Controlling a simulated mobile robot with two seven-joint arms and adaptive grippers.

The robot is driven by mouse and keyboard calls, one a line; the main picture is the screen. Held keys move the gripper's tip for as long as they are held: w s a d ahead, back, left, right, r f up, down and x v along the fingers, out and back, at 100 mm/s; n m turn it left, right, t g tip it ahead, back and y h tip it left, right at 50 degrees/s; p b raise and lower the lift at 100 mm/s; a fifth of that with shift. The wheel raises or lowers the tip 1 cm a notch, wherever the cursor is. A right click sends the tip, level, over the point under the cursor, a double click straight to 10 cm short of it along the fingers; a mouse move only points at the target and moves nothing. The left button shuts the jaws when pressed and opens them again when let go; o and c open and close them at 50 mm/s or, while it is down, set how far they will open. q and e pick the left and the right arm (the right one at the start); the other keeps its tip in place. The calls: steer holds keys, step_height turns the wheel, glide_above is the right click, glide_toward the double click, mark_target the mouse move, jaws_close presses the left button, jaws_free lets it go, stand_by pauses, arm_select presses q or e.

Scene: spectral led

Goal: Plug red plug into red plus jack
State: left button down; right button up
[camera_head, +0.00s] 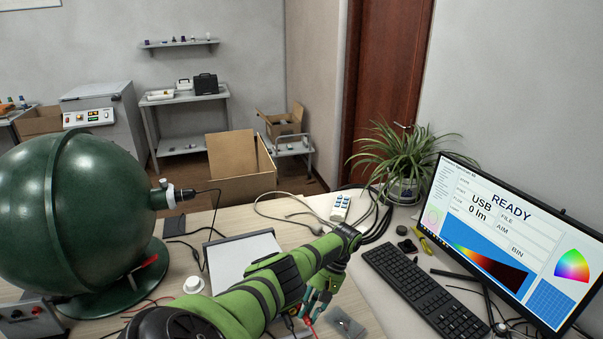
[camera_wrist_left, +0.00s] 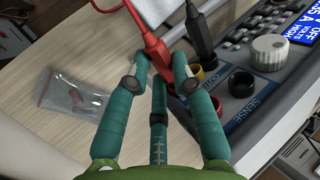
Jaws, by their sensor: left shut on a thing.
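My left gripper (camera_head: 318,300) is low in the middle of the head view. In the left wrist view, its teal fingers (camera_wrist_left: 159,82) are shut on the red plug (camera_wrist_left: 152,42), whose red cable runs up out of the picture. The plug's lower end is close to a row of jacks on a grey instrument (camera_wrist_left: 260,125). A finger covers part of this end, and I cannot tell whether it touches a jack. My right gripper is not in view.
A black plug (camera_wrist_left: 199,38) stands beside the red one at the instrument. Black jacks (camera_wrist_left: 241,82) and a pale knob (camera_wrist_left: 270,48) are to the right. A clear bag (camera_wrist_left: 72,102) lies on the table. A green sphere (camera_head: 75,210), keyboard (camera_head: 420,290) and monitor (camera_head: 510,235) flank the arm.

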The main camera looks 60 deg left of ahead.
arm_select(q)
steer(key=shift+a+p, duration=0.15)
steer(key=shift+p, duration=0.15)
stand_by(0.4)
steer(key=shift+a, duration=0.1)
steer(key=shift+a+b, duration=0.1)
steer(key=shift+b, duration=0.2)
steer(key=c, duration=1)
jaws_free()
steer(key=shift+a, duration=0.15)
